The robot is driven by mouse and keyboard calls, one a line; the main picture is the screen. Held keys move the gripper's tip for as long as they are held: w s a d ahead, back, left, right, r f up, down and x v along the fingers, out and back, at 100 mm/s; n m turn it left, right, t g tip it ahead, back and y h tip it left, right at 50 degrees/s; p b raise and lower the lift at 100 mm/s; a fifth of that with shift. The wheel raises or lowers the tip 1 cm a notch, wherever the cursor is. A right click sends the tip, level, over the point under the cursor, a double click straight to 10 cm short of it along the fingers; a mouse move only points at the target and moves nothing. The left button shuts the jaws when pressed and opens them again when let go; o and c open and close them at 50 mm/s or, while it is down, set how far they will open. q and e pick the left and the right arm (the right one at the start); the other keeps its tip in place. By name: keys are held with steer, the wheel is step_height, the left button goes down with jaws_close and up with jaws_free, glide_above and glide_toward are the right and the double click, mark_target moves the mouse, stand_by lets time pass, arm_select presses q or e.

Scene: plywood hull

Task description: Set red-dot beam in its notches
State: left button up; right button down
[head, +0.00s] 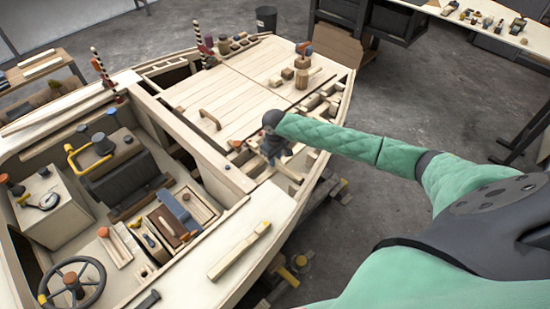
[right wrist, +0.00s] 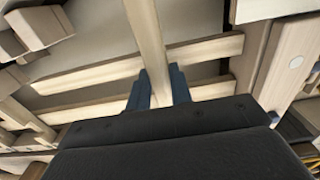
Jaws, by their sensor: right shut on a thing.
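My right gripper (head: 273,152) reaches down over the open framed section at the right side of the hull. In the right wrist view its two blue fingers (right wrist: 158,88) are shut on a pale wooden beam (right wrist: 147,35). The beam runs away from the fingers toward the top of that view, crossing above two pale slats (right wrist: 85,77). No red dot shows on the visible part of the beam. Whether it rests in notches or hangs above them I cannot tell; the gripper hides its near end. My left gripper is not in view.
The plank deck (head: 225,95) with a curved handle lies behind and left of the gripper. Small wooden blocks (head: 287,73) and a round post (head: 301,79) stand on it. A wooden brush-like tool (head: 240,248) lies on the near side deck. A steering wheel (head: 73,287) is at lower left.

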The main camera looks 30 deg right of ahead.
steer(key=shift+f, duration=0.3)
steer(key=c, duration=1.2)
jaws_free()
steer(key=shift+o, duration=0.2)
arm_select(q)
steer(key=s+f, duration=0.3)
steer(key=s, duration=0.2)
arm_select(e)
steer(key=shift+r, duration=0.1)
step_height(320, 180, up, 6)
steer(key=b, duration=0.2)
steer(key=shift+r+b, duration=0.15)
steer(key=shift+b, duration=0.25)
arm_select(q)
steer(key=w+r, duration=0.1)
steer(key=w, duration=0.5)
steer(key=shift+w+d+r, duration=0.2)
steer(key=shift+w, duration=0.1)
arm_select(e)
steer(key=shift+r, duration=0.65)
